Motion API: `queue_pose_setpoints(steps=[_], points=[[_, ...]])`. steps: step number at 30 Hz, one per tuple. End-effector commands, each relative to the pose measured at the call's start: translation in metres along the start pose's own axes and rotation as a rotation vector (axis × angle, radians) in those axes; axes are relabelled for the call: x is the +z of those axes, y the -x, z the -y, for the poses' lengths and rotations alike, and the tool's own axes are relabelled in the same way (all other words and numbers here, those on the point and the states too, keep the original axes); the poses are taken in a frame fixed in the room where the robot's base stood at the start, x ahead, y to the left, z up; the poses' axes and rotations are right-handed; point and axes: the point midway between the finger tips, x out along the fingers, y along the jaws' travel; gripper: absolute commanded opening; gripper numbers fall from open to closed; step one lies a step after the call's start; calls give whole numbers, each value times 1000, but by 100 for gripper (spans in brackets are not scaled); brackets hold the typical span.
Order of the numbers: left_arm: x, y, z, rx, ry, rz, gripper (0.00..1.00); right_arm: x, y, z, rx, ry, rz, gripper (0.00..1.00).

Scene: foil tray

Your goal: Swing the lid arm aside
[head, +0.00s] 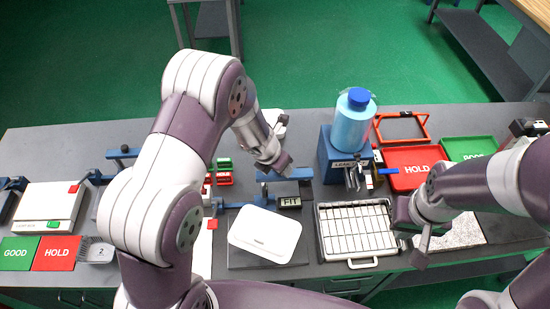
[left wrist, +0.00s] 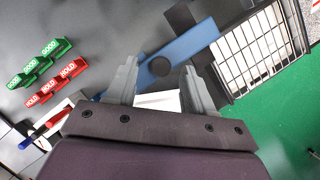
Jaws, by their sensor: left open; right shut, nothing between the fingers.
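A blue bar that looks like the lid arm (head: 290,174) lies beyond the white lid-like plate (head: 268,236). In the left wrist view the blue bar (left wrist: 200,40) runs diagonally past the fingertips, with a dark round knob on it. My left gripper (head: 278,164) is at this bar, and in the left wrist view (left wrist: 160,68) its two fingers stand apart, one on each side of the knob. I cannot tell whether they touch it. My right gripper (head: 422,243) is shut and empty, right of the gridded tray (head: 350,258).
A blue bottle (head: 352,120) stands on a blue stand behind the gridded tray. Red HOLD (head: 408,168) and green GOOD (head: 468,148) trays lie at the right. Small red and green holders (left wrist: 52,85) sit left of the bar. A white device (head: 45,210) is at far left.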

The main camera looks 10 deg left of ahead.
Motion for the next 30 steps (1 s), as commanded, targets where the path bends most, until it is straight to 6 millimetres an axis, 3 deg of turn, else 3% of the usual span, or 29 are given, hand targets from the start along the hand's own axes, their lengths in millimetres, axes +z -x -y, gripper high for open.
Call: queue_pose_setpoints(steps=[6,12,17,30], points=[[4,63,-1,2,0,4,52,-3,24,0,0,0,0,0],[3,107,-1,2,0,3,52,-5,41,0,0,0,0,0],[2,118,-1,1,0,3,52,-5,45,0,0,0,0,0],[1,118,-1,1,0,3,52,-5,44,0,0,0,0,0]])
